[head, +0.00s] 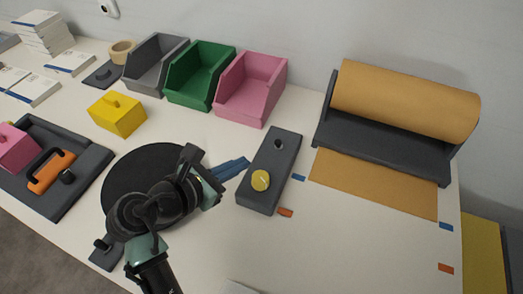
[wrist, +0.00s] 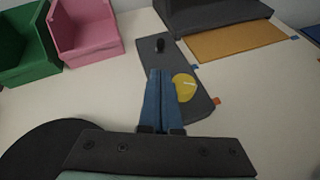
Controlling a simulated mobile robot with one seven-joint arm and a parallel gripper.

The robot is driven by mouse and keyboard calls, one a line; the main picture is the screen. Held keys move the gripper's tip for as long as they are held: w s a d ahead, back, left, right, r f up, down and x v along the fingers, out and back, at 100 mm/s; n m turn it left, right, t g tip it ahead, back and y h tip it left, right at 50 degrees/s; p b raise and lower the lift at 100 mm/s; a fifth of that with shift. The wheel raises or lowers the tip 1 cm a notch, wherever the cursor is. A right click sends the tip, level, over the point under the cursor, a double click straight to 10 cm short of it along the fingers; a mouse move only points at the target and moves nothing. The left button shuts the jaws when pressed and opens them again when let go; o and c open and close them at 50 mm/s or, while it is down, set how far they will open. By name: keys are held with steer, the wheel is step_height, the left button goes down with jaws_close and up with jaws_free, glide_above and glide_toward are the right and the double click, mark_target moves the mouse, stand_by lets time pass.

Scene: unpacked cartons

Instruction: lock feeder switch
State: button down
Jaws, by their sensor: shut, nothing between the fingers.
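The feeder switch is a long dark grey box (head: 266,190) on the white table, with a round yellow knob (head: 260,180) bearing a pale pointer line. A small black stub (head: 278,143) is near its far end. In the wrist view the box (wrist: 200,102), knob (wrist: 184,87) and stub (wrist: 160,45) also show. My gripper (head: 246,161) has blue fingers, closed together and empty, at the left of the box in the head view. In the wrist view the fingertips (wrist: 160,72) appear over the box, left of the knob; contact cannot be told.
Blue (head: 299,178) and orange (head: 285,212) marks lie right of the box. A roll of brown paper (head: 400,100) stands behind right. Grey, green (head: 200,75) and pink bins (head: 250,88) stand behind. A black disc (head: 140,165) lies left, partly under my arm.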

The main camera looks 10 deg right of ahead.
mark_target(276, 146)
steer(key=b+x, duration=0.1)
steer(key=x, duration=0.9)
steer(key=shift+b, duration=0.35)
steer(key=shift+r, duration=0.1)
steer(key=shift+r+p, duration=0.15)
steer(key=shift+p, duration=0.2)
steer(key=shift+r+p, duration=0.1)
steer(key=shift+p, duration=0.3)
steer(key=shift+w+p, duration=0.1)
steer(key=shift+p, duration=0.35)
